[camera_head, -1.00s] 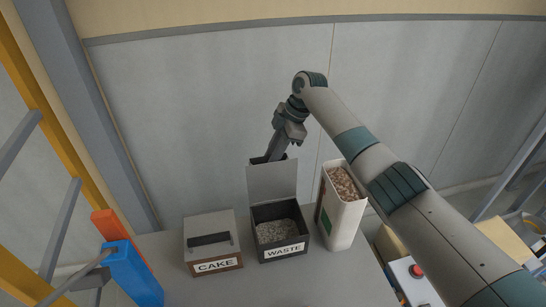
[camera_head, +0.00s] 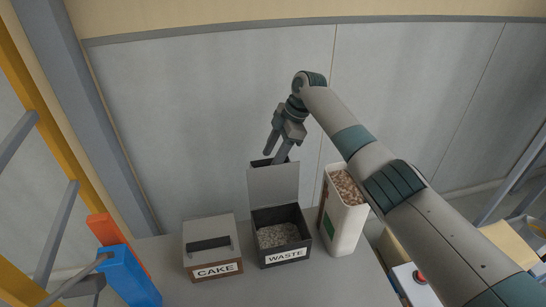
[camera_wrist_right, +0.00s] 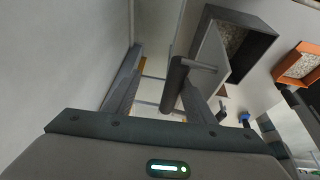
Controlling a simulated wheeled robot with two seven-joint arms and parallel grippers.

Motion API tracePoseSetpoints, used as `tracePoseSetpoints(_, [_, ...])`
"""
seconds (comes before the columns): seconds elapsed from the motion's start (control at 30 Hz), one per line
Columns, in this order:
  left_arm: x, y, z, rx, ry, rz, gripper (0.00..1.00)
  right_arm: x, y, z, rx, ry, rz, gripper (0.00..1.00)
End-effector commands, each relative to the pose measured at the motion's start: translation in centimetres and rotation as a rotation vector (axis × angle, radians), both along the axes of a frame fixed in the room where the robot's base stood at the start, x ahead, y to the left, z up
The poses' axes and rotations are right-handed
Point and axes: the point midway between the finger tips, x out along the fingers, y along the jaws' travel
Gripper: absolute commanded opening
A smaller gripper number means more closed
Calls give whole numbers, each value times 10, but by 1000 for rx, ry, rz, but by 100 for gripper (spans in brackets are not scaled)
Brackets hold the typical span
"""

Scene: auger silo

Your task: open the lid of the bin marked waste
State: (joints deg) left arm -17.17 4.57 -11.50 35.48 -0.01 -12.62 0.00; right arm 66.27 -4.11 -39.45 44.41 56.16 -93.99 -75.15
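The dark bin marked waste (camera_head: 266,224) stands on the grey table with pale grains inside. Its grey lid (camera_head: 274,185) stands upright at the bin's back edge, so the bin is open. My right gripper (camera_head: 273,157) is behind and above the lid, with its fingers apart. In the right wrist view, a dark bar handle (camera_wrist_right: 174,86) on the lid is between the open fingers (camera_wrist_right: 158,65), nearer the right finger; whether it touches is unclear. My left gripper is not in view.
The cake bin (camera_head: 213,270) stands to the left with its lid closed. A white container (camera_head: 343,222) of brown pieces stands close on the right. Orange (camera_head: 104,229) and blue (camera_head: 130,278) uprights are at the left. A wall rises behind.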

Motion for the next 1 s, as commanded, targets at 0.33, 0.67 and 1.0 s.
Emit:
tracePoseSetpoints(0.33, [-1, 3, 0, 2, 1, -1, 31, 2, 1, -2, 1, -7, -4, 35])
tracePoseSetpoints(0.67, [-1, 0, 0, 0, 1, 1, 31, 2, 1, -1, 4, -8, -3, 35])
tracePoseSetpoints(1.0, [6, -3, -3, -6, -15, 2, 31, 4, -4, 13, 6, -12, -3, 35])
